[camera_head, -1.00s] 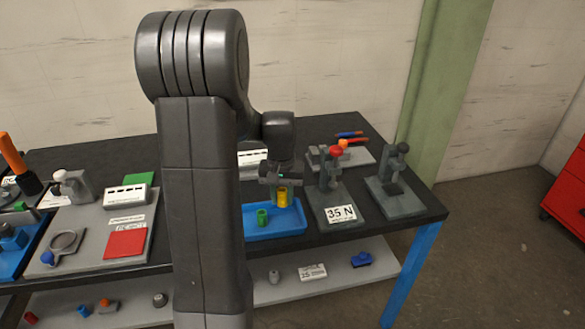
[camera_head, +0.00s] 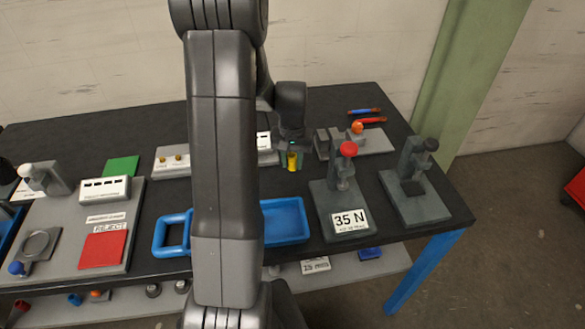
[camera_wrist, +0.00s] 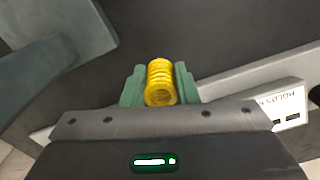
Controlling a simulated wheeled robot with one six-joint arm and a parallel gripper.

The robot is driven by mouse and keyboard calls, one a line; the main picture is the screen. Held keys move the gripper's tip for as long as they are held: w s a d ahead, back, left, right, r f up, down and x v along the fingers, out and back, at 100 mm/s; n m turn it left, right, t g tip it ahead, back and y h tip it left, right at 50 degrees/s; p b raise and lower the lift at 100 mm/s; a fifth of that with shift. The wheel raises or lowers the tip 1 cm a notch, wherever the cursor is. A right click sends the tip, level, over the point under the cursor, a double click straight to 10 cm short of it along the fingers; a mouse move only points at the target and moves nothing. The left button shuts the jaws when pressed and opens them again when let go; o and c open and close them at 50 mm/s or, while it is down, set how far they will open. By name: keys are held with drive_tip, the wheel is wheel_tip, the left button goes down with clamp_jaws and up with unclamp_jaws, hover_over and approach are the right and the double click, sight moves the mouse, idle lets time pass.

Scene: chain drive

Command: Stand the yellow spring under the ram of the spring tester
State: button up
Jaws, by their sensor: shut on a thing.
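My gripper (camera_head: 291,160) is shut on the yellow spring (camera_head: 292,163) and holds it up behind the blue tray. In the wrist view the yellow spring (camera_wrist: 160,80) sits between the two green jaws of my gripper (camera_wrist: 160,88), one open ring end facing the camera. A grey press-like stand with a red knob (camera_head: 348,149) and a "35 N" card (camera_head: 350,220) stands right of the gripper. A similar grey stand with a dark knob (camera_head: 431,144) stands farther right. I cannot tell for certain which is the spring tester. The spring is apart from both.
The blue tray (camera_head: 286,239) lies in front, partly hidden by my arm. A grey fixture (camera_head: 378,143) with an orange ball is behind the 35 N stand. Red and blue tools (camera_head: 366,112) lie at the back. A labelled plate (camera_wrist: 285,105) is right in the wrist view.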

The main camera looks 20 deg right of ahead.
sight(292, 169)
drive_tip(key=shift+f+p, duration=0.3)
drive_tip(key=shift+f, duration=1.75)
drive_tip(key=shift+f, duration=0.25)
drive_tip(key=o, duration=1.1)
drive_tip(key=shift+r, duration=0.1)
drive_tip(key=shift+c, duration=0.2)
wheel_tip(292, 169, up, 12)
drive_tip(key=shift+r+b, duration=0.15)
drive_tip(key=shift+b, duration=0.45)
drive_tip(key=shift+o, duration=0.4)
